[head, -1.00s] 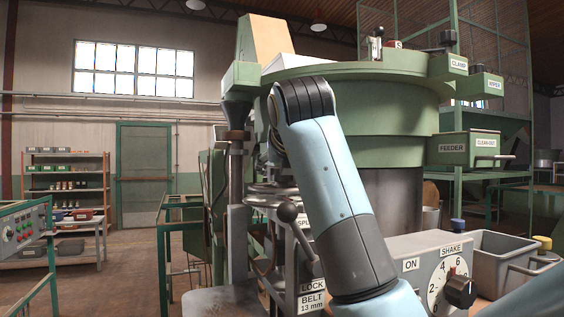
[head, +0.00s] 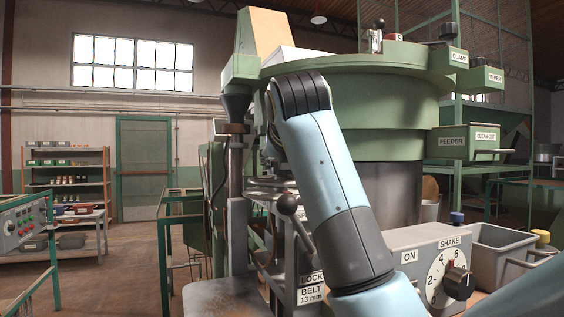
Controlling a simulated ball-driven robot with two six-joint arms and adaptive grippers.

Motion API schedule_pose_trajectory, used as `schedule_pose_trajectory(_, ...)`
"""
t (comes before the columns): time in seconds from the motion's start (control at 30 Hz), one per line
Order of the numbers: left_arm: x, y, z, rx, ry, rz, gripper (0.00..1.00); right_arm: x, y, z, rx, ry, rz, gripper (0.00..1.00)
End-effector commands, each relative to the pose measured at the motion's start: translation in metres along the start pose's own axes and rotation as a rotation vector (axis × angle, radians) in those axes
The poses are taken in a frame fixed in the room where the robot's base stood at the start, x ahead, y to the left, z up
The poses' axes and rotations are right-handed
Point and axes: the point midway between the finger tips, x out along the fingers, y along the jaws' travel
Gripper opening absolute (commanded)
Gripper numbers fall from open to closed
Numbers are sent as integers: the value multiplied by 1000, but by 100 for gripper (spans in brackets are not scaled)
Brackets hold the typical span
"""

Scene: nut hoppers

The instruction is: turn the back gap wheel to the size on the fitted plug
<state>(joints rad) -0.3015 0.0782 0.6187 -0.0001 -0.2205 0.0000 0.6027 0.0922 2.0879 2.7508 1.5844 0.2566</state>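A blue arm of mine rises from the bottom right and crosses in front of the green feeder machine (head: 400,95). The arm's bend hides much of the machine's middle, and no gripper fingers can be made out. A metallic, plate-like part (head: 268,184) shows just left of the arm, partly covered; I cannot tell whether it is a gap wheel. Below it is a lever with a dark ball knob (head: 287,204). A label reading BELT 13 mm (head: 311,295) sits low on the machine, under a LOCK label (head: 311,277). I cannot make out the back gap wheel or the fitted plug.
At the lower right are a grey box with a SHAKE dial (head: 440,278) and a grey bin (head: 490,250). A control panel (head: 22,228) with buttons stands at the left edge. A shelf rack (head: 66,190) and green door (head: 145,165) are behind. Floor at left is open.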

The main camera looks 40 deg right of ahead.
Motion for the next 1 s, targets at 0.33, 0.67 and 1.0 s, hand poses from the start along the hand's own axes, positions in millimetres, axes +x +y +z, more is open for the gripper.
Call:
schedule_pose_trajectory(0.33,11,-1,0,1,2,-2,0,1,4,-2,69,2,-159,8)
schedule_pose_trajectory(0.67,32,0,1,1,3,-3,0,2,7,-1,183,-1,-441,8)
schedule_pose_trajectory(1.0,52,2,3,1,3,-3,0,4,9,2,306,-3,-742,8)
